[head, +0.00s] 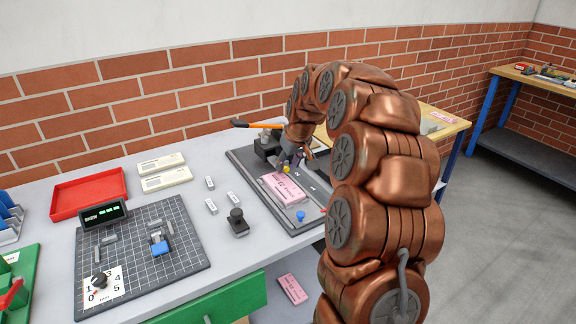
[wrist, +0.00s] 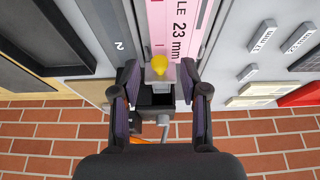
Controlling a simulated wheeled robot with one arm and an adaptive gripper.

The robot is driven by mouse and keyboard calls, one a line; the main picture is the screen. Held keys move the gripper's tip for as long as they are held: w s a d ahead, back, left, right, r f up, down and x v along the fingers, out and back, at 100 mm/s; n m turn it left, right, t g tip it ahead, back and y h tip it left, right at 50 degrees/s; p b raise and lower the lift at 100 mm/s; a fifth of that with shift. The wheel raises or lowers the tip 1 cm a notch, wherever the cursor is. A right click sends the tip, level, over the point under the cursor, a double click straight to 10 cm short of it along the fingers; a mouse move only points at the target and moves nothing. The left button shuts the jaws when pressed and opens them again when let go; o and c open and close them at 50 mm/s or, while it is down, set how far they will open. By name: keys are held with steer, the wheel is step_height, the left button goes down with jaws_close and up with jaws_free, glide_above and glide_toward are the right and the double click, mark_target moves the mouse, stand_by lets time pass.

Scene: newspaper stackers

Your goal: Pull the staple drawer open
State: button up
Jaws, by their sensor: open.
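A yellow knob (head: 287,169) sits on a small grey block at the end of a pink "23 mm" staple pack (head: 283,188) on a dark fixture (head: 308,178). In the wrist view the yellow knob (wrist: 159,63) lies between the fingertips of my gripper (wrist: 160,70), with a gap on each side. My gripper (head: 290,156) is open and points down over the fixture. Behind the knob a dark block with an open slot (wrist: 157,98) shows between the fingers. I cannot tell which part is the staple drawer.
An orange-handled lever (head: 255,124) stands behind the fixture, and a blue knob (head: 301,216) is at its front. Small labelled blocks (head: 211,206) and a black knobbed piece (head: 237,222) stand left. A gridded mat (head: 180,255) and red tray (head: 88,194) lie further left.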

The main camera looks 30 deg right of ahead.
steer(key=v, duration=1)
steer(key=shift+s+r, duration=0.25)
steer(key=shift+r, duration=0.1)
